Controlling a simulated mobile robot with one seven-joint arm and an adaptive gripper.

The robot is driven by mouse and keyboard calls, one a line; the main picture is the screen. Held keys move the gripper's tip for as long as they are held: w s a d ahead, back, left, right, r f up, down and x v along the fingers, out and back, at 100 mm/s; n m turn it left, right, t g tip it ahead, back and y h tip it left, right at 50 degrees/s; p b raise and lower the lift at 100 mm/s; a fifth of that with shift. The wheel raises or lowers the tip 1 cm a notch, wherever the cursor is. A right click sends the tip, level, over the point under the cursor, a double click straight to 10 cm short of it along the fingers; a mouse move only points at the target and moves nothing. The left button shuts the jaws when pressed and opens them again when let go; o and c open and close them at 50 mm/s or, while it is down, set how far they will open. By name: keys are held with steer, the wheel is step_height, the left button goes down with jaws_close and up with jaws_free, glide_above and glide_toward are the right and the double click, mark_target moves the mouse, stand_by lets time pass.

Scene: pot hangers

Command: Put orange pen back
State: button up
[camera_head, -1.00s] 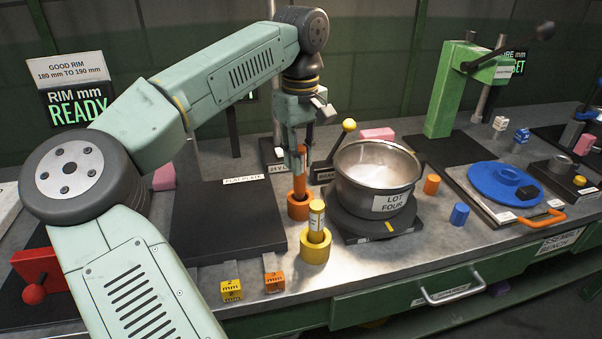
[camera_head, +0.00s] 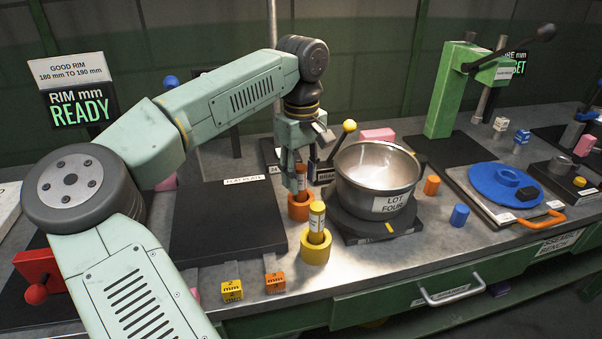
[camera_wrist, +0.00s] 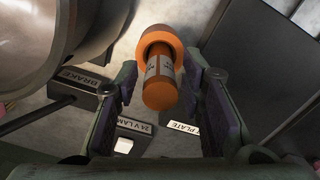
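The orange pen (camera_wrist: 160,82) stands in the orange holder (camera_head: 300,208), its lower end hidden inside. It also shows in the head view (camera_head: 301,178), partly covered by my fingers. My gripper (camera_wrist: 165,75) is down around the pen, one finger on each side. In the wrist view, gaps show between the pen and both fingers, so the gripper is open. The orange holder's rim also shows in the wrist view (camera_wrist: 160,37), beyond the fingertips.
A yellow pen (camera_head: 317,218) stands in a yellow holder (camera_head: 315,250) just in front. The steel pot (camera_head: 377,170) on its dark turntable is close on the right, with a yellow-knobbed lever (camera_head: 349,126) behind. A dark flat plate (camera_head: 225,225) lies left.

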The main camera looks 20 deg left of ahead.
steer(key=shift+r, duration=0.15)
step_height(320, 180, up, 12)
steer(key=shift+b, duration=0.35)
stand_by(0.3)
